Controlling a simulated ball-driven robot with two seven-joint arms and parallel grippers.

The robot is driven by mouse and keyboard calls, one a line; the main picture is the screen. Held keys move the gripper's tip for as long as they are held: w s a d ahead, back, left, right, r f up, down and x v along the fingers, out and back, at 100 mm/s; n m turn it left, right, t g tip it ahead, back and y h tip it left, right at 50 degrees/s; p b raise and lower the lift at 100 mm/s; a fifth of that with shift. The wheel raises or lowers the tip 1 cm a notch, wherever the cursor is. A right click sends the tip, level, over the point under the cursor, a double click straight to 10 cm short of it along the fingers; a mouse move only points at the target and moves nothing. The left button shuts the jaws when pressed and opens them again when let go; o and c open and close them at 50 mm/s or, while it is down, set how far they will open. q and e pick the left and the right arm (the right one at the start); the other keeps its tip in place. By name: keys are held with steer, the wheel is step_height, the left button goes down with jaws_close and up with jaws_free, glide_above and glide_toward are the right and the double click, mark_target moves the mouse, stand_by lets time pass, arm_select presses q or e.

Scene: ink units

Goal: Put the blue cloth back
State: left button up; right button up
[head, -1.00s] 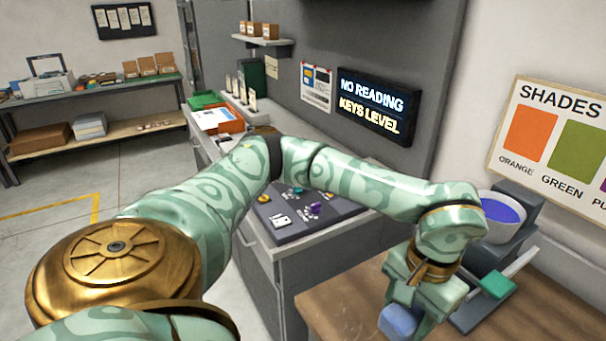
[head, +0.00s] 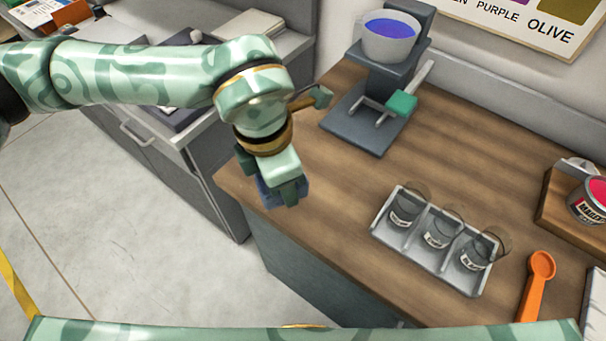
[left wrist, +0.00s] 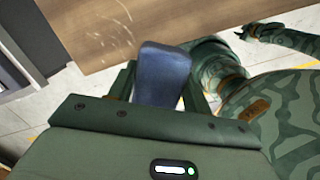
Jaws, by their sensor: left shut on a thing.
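The blue cloth (left wrist: 162,75) is a folded, block-like piece held in my left gripper (left wrist: 165,90). In the head view my left gripper (head: 284,192) points down over the left front edge of the wooden counter (head: 330,235), and a bit of the cloth (head: 264,192) shows beside its fingers. The gripper is shut on the cloth. I cannot tell whether the cloth touches the counter. What seems to be my right gripper (left wrist: 275,36) shows small and dark at the upper right of the left wrist view; its jaws are unclear.
A grey stand (head: 358,128) holds a cup of blue liquid (head: 389,38), with a green-tipped lever (head: 401,104). A grey rack (head: 383,236) holds three glass jars. An orange spoon (head: 535,285) and a magenta tin (head: 592,200) are at right. The counter between gripper and rack is clear.

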mark_target(306, 188)
arm_select(q)
steer(key=d+n, duration=0.1)
steer(key=s+d+n, duration=0.1)
steer(key=n, duration=0.1)
steer(key=d+n, duration=0.1)
steer(key=n, duration=0.1)
steer(key=shift+s+d+f+b, duration=0.15)
steer(key=shift+d+f+b, duration=0.15)
steer(key=shift+d+f, duration=0.05)
steer(key=shift+d+f+n+t, duration=0.1)
steer(key=shift+d+n+t, duration=0.05)
steer(key=shift+n+t, duration=0.2)
steer(key=shift+n, duration=0.25)
steer(key=w+f, duration=0.3)
steer(key=w, duration=0.1)
steer(key=w+f+b, duration=0.1)
steer(key=w+f, duration=0.2)
steer(key=w, duration=0.2)
steer(key=w+f, duration=0.3)
steer(key=w, duration=0.1)
steer(key=shift+w+a+f+b, duration=0.2)
steer(key=shift+a+b, duration=0.05)
steer(key=shift+b, duration=0.1)
steer(key=shift+w+f, duration=0.2)
steer(key=shift+f, duration=0.1)
step_height(306, 188, down, 3)
steer(key=shift+b, duration=0.3)
